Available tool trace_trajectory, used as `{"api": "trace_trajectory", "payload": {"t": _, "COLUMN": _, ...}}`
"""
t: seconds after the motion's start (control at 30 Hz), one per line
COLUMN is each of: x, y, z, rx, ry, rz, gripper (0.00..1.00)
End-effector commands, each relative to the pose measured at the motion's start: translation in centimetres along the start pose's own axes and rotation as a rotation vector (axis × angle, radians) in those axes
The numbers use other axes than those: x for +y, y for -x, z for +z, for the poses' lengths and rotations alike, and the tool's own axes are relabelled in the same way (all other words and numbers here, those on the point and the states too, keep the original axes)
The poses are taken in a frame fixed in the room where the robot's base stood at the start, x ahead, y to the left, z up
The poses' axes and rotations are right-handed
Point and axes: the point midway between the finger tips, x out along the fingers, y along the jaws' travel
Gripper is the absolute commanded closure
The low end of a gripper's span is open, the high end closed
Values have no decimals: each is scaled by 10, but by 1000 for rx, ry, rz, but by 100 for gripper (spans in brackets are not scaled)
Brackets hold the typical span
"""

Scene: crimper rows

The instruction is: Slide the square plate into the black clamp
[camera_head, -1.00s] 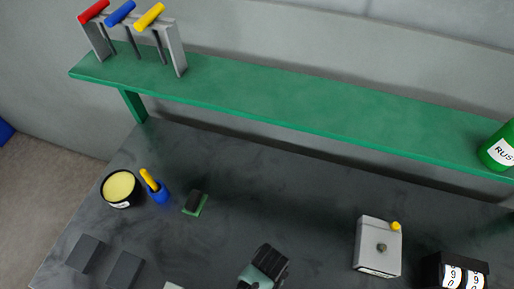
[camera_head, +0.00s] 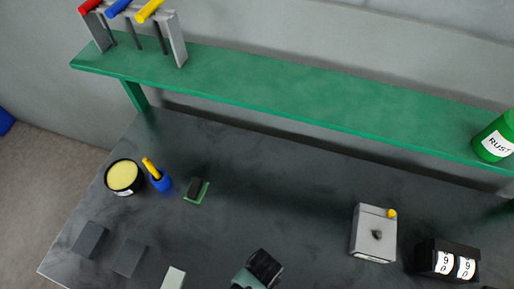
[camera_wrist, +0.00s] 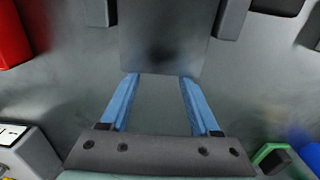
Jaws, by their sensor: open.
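My gripper (camera_wrist: 158,82) is open in the wrist view, with two blue fingers apart and nothing between them. In the head view, part of my gripper (camera_head: 258,268) shows at the bottom edge. A flat grey square plate (camera_wrist: 160,30) lies just past the fingertips, between two grey bars (camera_wrist: 232,18); I cannot tell whether the fingers touch it. Two dark blocks with a gap, likely the black clamp (camera_head: 90,239), stand at the lower left in the head view. They are partly cut off at the top right of the wrist view. The plate is not clear in the head view.
A yellow-topped tin (camera_head: 123,176), a blue pot (camera_head: 162,184) and a small green-based dark block (camera_head: 196,190) stand at the left. A grey box (camera_head: 373,233) and a black counter box (camera_head: 446,260) stand at the right. A green shelf (camera_head: 300,105) spans the back.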

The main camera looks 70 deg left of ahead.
Motion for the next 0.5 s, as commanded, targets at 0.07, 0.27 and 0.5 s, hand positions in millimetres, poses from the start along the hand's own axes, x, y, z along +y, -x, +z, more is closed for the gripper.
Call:
{"api": "trace_trajectory", "payload": {"t": 0.07, "x": -1, "y": 0, "z": 7, "rx": -10, "ry": -2, "rz": -3, "gripper": 38}}
{"api": "trace_trajectory", "payload": {"t": 0.27, "x": -1, "y": 0, "z": 15, "rx": -9, "ry": -3, "rz": -2, "gripper": 38}}
{"api": "trace_trajectory", "payload": {"t": 0.5, "x": -1, "y": 0, "z": 24, "rx": -9, "ry": -2, "rz": -3, "gripper": 38}}
